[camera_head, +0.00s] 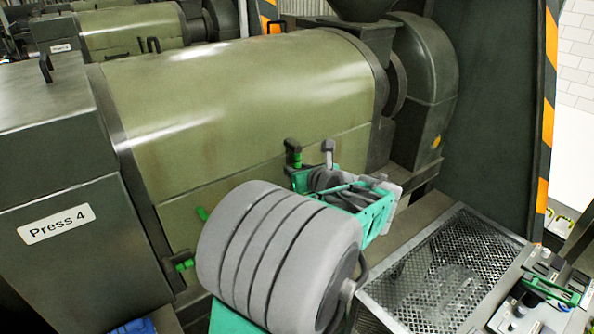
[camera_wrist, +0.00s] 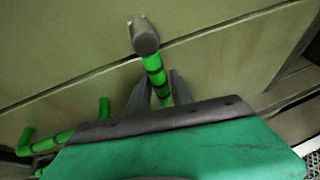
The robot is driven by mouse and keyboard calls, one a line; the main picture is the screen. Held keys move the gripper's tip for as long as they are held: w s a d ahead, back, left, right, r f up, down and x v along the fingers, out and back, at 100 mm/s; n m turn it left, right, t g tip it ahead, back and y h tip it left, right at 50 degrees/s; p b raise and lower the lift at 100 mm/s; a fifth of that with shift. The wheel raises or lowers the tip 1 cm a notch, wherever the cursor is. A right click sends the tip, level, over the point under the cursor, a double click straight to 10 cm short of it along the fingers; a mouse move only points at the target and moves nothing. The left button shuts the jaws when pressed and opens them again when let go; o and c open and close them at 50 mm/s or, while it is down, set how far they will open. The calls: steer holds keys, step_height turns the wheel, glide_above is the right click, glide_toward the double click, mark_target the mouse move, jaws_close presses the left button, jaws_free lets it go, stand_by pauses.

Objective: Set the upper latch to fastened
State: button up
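The upper latch (camera_head: 294,154), taken as the one higher in the picture, has a dark knob and a green shaft. It sits at the seam of the olive press cover (camera_head: 240,90). In the wrist view the latch (camera_wrist: 153,66) points up toward the camera, with black bands on the green. My gripper (camera_head: 312,160) is close to it at the cover. In the wrist view its two dark fingers (camera_wrist: 160,82) stand apart on either side of the lower shaft, with a small gap visible. Contact cannot be made out. The shaft's base is hidden by my gripper.
A lower latch with green parts (camera_head: 184,263) is at the left, and shows in the wrist view (camera_wrist: 48,143). The box marked Press 4 (camera_head: 60,190) stands left. A mesh tray (camera_head: 445,270) is at the right. A dark post with orange stripes (camera_head: 548,120) stands behind it.

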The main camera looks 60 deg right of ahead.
steer(key=shift+o, duration=1.2)
steer(key=b+v, duration=0.1)
steer(key=v, duration=0.7)
steer(key=shift+b, duration=0.3)
